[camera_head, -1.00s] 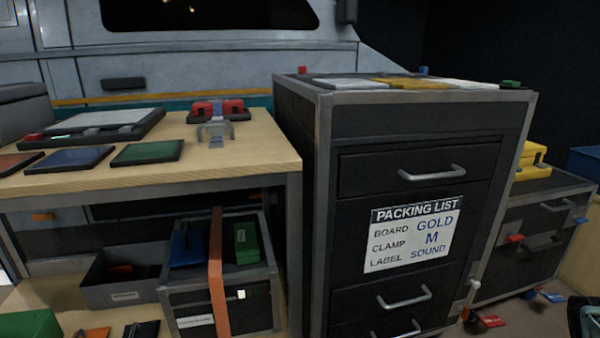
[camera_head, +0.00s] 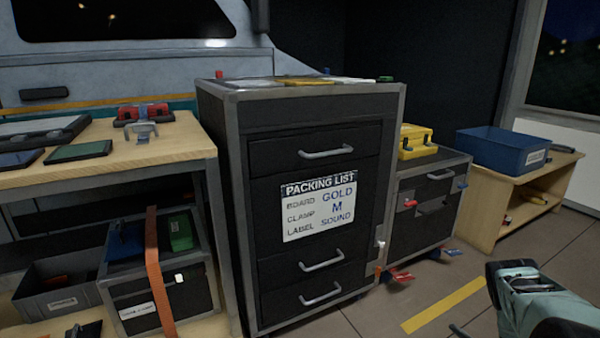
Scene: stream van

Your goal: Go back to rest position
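A teal and black part of my arm shows at the lower right of the head view, above the floor. I cannot make out any gripper fingers there, so my gripper is not in view. The black drawer cabinet (camera_head: 232,180) stands in the middle with its drawers shut. A packing list (camera_head: 319,206) on its front reads board gold, clamp M, label sound.
A wooden workbench (camera_head: 165,148) with a grey clamp (camera_head: 142,132) is at left; a strapped case (camera_head: 150,285) sits below. Right of the cabinet are a yellow case (camera_head: 417,141) and a blue bin (camera_head: 503,149).

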